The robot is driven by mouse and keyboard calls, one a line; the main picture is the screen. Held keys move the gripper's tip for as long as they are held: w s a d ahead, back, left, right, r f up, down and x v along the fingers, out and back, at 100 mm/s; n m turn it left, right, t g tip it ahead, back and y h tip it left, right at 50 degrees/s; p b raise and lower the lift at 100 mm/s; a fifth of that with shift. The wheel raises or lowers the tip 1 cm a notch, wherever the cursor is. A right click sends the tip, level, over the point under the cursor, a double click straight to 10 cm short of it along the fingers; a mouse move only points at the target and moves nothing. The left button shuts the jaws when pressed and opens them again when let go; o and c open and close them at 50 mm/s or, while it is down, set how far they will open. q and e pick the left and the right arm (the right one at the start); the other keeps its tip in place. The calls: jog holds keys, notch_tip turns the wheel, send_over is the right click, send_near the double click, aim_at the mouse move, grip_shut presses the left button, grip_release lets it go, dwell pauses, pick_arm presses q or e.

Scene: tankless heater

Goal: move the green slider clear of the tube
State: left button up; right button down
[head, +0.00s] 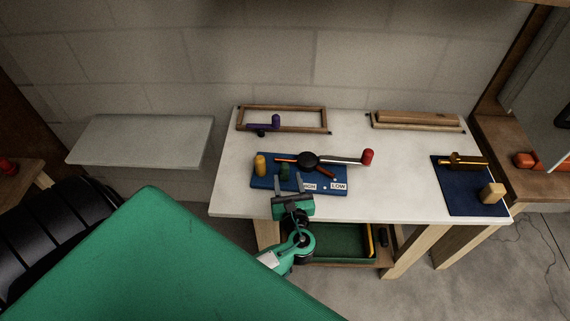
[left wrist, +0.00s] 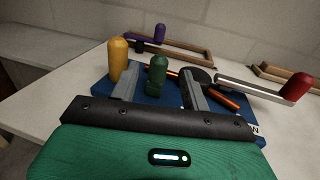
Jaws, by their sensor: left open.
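The green slider (head: 284,171) stands on the blue board (head: 258,183), just right of the yellow knob (head: 260,165). In the left wrist view the green slider (left wrist: 157,73) shows upright between the two grey fingers. The copper tube (head: 286,160) runs behind the slider and past the black hub (head: 308,160); its right part (left wrist: 222,96) shows beyond the right finger. Whether slider and tube touch is hidden. My left gripper (head: 291,181) is open over the board's front edge, its fingers on either side of the slider. My right gripper is in neither view.
A lever with a red knob (head: 368,157) reaches right from the hub. A wooden frame with a purple knob (head: 276,120) lies behind. A blue mat (head: 457,190) with brass and wooden pieces lies at right. The white table (head: 395,185) is clear between.

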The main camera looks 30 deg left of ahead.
pick_arm(q)
jog(key=b+v, duration=0.1)
jog(key=v, duration=0.4)
jog(key=shift+s+d, duration=0.15)
